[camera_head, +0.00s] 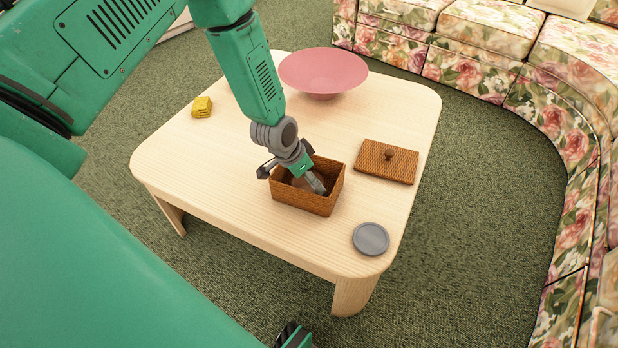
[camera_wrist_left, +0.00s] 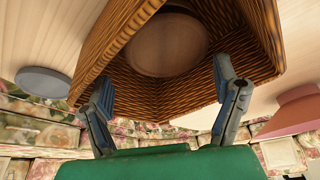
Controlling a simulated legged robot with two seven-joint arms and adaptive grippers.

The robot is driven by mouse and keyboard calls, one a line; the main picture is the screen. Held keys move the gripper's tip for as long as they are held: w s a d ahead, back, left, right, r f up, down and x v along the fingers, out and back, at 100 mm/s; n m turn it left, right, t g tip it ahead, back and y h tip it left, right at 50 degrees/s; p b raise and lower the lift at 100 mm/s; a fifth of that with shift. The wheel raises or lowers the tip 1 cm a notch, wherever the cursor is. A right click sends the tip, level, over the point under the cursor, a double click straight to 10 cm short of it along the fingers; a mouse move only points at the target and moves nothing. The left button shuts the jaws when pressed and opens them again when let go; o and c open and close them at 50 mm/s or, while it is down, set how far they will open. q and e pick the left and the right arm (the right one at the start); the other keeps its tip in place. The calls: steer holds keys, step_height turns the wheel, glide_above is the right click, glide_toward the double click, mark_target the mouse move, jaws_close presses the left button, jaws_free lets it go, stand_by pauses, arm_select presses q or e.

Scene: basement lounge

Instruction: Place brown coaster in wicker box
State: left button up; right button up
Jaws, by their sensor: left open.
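The wicker box (camera_head: 308,200) stands lidless on the light wooden table. The brown coaster (camera_wrist_left: 166,45), a round wooden disc, lies flat inside it on the floor in the left wrist view. In the head view my gripper and the box walls mostly hide the coaster. My left gripper (camera_head: 292,177) is above the box, tilted down, with one finger reaching into its opening and the other near the left rim. In the left wrist view the gripper (camera_wrist_left: 165,95) is open, with its fingers spread and nothing between the tips.
The wicker lid (camera_head: 387,162) with a knob lies right of the box. A grey round coaster (camera_head: 370,239) lies near the front right corner. A pink bowl (camera_head: 322,72) and a small yellow object (camera_head: 202,107) are farther back. A floral sofa (camera_head: 500,50) curves around behind.

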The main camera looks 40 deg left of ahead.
arm_select(q)
steer(key=s+p+v, duration=0.1)
steer(key=p+v, duration=0.3)
steer(key=v, duration=0.7)
steer(key=s+d+f+n+g, duration=0.1)
steer(key=s+f, duration=0.1)
steer(key=s, duration=0.6)
steer(key=s+d+f+n+g+y, duration=0.1)
steer(key=s+d+f, duration=0.1)
steer(key=s, duration=0.6)
steer(key=s+d+f+n+g, duration=0.1)
steer(key=s+f, duration=0.2)
steer(key=s, duration=0.5)
steer(key=shift+s+d+f+n+g+y, duration=0.25)
steer(key=shift+d+n+g+y, duration=0.05)
steer(key=shift+d+n+y, duration=0.1)
steer(key=shift+a, duration=0.1)
